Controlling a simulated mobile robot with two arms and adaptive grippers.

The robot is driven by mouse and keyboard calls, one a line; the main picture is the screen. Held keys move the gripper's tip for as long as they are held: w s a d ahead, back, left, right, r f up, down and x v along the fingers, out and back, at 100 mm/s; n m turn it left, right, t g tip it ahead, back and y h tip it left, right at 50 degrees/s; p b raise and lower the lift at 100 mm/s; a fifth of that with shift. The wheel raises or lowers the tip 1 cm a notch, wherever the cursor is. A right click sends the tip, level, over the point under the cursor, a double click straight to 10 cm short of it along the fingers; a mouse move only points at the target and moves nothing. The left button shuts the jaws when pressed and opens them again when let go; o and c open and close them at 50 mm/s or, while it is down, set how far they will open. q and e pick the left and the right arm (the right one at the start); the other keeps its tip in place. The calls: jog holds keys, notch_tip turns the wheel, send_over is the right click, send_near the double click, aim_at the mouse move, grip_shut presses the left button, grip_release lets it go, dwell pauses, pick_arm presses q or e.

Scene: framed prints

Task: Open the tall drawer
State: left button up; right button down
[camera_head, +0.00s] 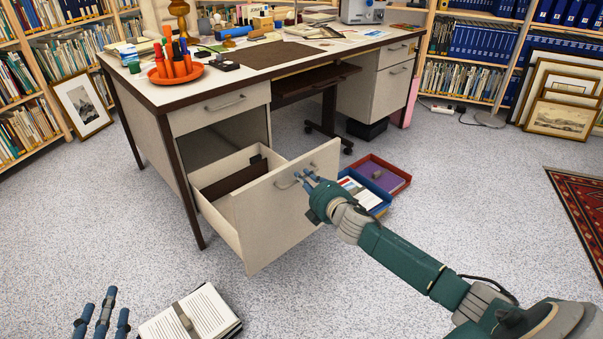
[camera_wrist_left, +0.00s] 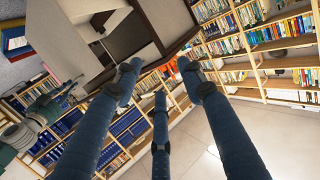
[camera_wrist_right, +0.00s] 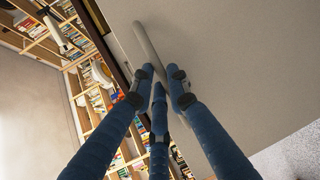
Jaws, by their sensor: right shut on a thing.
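The tall drawer (camera_head: 285,205) is the lower left drawer of the desk. It stands pulled far out, and its inside shows a dark divider. My right gripper (camera_head: 306,178) is at the handle (camera_head: 292,182) on the drawer's front. In the right wrist view its fingers (camera_wrist_right: 160,85) are closed around the bar handle (camera_wrist_right: 148,45). My left gripper (camera_head: 102,308) is low at the bottom left of the head view, away from the desk. Its fingers (camera_wrist_left: 155,80) are spread and empty in the left wrist view.
The desk (camera_head: 225,110) has a closed shallow drawer (camera_head: 222,106) above the tall one. An open book (camera_head: 192,318) lies on the floor near my left gripper. A blue tray (camera_head: 375,208) and a red tray (camera_head: 383,172) lie right of the drawer.

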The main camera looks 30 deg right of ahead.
pick_arm(q)
jog(key=shift+s+a+f+g, duration=0.1)
jog(key=shift+s+f+g, duration=0.2)
jog(key=shift+f, duration=0.2)
jog(key=shift+s+a+f+g, duration=0.1)
jog(key=shift+s+f+g, duration=0.15)
jog(key=shift+f, duration=0.25)
pick_arm(e)
jog(key=shift+s, duration=0.6)
jog(key=c, duration=1.7)
grip_release()
jog(key=shift+o, duration=0.2)
jog(key=d+v, duration=0.1)
jog(key=v, duration=1.1)
jog(key=shift+a, duration=0.4)
